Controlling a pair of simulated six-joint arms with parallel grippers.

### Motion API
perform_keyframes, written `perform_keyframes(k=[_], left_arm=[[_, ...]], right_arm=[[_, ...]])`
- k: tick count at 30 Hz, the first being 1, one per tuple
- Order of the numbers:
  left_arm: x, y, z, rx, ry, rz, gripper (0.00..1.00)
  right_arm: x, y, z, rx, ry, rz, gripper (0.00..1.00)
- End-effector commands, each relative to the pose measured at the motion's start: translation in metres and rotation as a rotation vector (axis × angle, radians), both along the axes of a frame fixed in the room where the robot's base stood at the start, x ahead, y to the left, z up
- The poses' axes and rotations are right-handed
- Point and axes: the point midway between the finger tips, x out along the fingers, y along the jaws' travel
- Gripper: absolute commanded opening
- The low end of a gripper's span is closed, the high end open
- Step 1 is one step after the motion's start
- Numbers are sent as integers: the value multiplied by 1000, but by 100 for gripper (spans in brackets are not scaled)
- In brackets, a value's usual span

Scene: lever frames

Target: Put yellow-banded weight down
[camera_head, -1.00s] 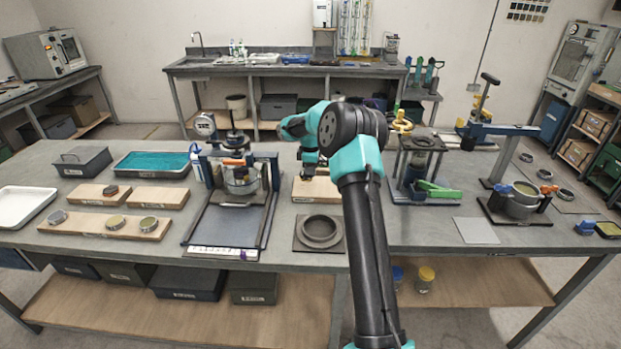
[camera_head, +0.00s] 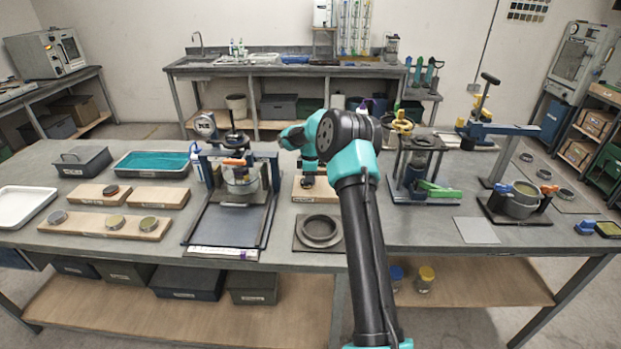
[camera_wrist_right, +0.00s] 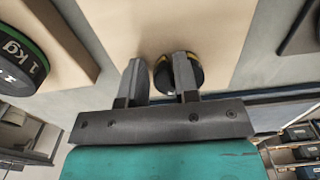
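The yellow-banded weight (camera_wrist_right: 163,78) is a dark disc with a yellow edge on a pale wooden board (camera_wrist_right: 120,25) in the right wrist view. One finger covers part of it. In the head view the weight (camera_head: 308,182) is a small dark shape on the board (camera_head: 327,192), below my right gripper (camera_head: 309,170). In the wrist view my right gripper (camera_wrist_right: 160,78) is open: its left finger stands clear of the disc and the right finger overlaps it in the picture. I cannot tell whether that finger touches it. My left gripper is not in view.
A green-banded 1 kg weight (camera_wrist_right: 20,62) lies at the left of the wrist view. In the head view a lever frame (camera_head: 235,190) stands left of the board, a ring on a plate (camera_head: 319,232) in front, and another frame (camera_head: 418,170) to the right.

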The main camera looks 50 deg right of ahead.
Motion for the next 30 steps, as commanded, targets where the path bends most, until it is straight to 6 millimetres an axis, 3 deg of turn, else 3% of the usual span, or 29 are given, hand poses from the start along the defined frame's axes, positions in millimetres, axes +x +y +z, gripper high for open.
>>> perform_keyframes(k=[4,17,30], left_arm=[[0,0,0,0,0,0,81],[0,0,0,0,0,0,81],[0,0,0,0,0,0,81]], right_arm=[[0,0,0,1,1,0,43],[0,0,10,-1,-2,0,43],[1,0,85,-1,-3,-1,43]])
